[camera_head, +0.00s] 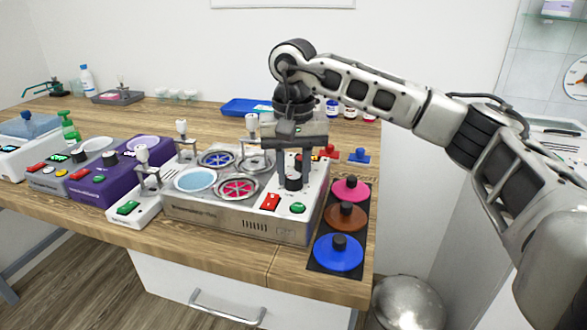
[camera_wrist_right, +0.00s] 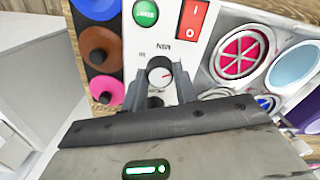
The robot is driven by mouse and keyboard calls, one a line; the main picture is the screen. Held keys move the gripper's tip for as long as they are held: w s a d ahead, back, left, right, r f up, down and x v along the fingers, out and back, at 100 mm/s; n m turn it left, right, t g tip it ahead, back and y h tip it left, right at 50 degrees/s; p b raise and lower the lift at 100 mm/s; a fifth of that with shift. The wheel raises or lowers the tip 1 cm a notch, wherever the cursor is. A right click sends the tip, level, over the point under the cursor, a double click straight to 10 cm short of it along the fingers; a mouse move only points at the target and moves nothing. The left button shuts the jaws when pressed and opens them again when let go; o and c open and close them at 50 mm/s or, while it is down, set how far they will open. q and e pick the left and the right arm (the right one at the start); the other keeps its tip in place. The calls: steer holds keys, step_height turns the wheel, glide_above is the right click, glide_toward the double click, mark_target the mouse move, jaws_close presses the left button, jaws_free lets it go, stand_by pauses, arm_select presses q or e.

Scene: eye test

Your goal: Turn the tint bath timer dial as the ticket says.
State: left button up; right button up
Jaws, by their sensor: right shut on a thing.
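The timer dial (camera_head: 293,184) is a dark round knob at the right end of the grey tint bath unit (camera_head: 190,213). In the right wrist view the dial (camera_wrist_right: 160,72) shows a pale face with a small red mark, beside printing that reads MIN. My right gripper (camera_head: 294,172) points down with its fingers around the dial and is shut on it. The fingers partly hide the dial and its scale, so the exact setting is hard to read. I cannot make out a readable ticket. My left gripper is not in view.
A red switch (camera_head: 270,202) and a green button (camera_head: 298,208) sit close to the dial. Pink (camera_head: 352,190), brown (camera_head: 340,217) and blue (camera_head: 337,254) knobbed lids lie on a dark mat at the right. A purple unit (camera_head: 108,186) stands left. A blue tray (camera_head: 240,107) lies behind.

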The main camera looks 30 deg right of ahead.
steer(key=shift+m, duration=0.3)
steer(key=m+p, duration=0.1)
steer(key=m, duration=0.3)
steer(key=shift+r, duration=0.1)
steer(key=m, duration=0.3)
steer(key=shift+m+p, duration=0.3)
steer(key=shift+p, duration=0.05)
steer(key=m, duration=0.5)
steer(key=shift+p, duration=0.4)
steer(key=m, duration=0.3)
steer(key=m+p, duration=0.1)
steer(key=m, duration=0.5)
steer(key=shift+m, duration=0.3)
steer(key=m, duration=0.2)
steer(key=shift+m+p, duration=0.3)
steer(key=shift+p, duration=0.1)
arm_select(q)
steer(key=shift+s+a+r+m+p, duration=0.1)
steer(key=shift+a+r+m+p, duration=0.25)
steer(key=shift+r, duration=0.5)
arm_select(e)
steer(key=shift+m, duration=2.2)
